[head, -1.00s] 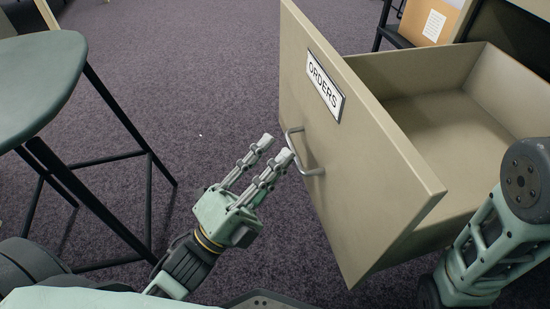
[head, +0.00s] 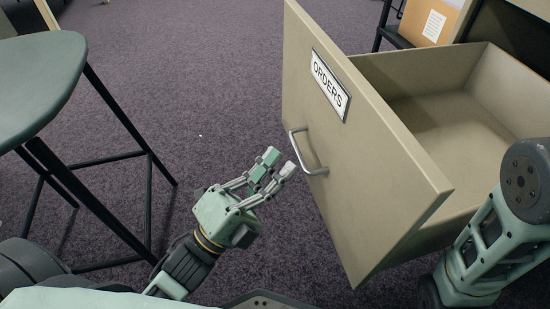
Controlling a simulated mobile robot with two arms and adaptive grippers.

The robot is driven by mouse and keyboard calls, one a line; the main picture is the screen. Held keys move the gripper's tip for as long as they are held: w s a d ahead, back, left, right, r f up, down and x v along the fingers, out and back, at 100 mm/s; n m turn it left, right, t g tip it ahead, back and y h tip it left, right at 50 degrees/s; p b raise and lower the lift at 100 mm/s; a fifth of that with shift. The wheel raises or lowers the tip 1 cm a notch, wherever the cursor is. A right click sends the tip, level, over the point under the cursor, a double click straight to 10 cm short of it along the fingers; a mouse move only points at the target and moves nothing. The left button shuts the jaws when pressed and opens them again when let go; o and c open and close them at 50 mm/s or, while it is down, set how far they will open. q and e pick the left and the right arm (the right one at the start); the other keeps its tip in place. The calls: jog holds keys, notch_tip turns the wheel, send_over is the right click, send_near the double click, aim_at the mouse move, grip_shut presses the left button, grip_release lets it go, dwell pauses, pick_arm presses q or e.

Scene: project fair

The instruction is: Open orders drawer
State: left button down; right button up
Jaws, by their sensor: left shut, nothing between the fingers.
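The orders drawer (head: 360,150) is pulled well out of its cabinet in the head view, and its inside shows bare where visible. Its front carries a white ORDERS label (head: 330,85) and a metal bar handle (head: 308,155). My left gripper (head: 276,170) is just left of the handle, apart from it, with its fingers shut and nothing between them. My right arm (head: 490,240) shows at the lower right beside the drawer; its gripper is out of view.
A green-topped stool or table (head: 40,80) with black legs stands at the left. A cardboard box (head: 428,20) with a paper on it is behind the drawer. The carpet (head: 200,60) is clear between stool and drawer.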

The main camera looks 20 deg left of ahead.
pick_arm(q)
jog(key=c, duration=2.5)
grip_release()
jog(key=o, duration=0.6)
jog(key=v, duration=1.2)
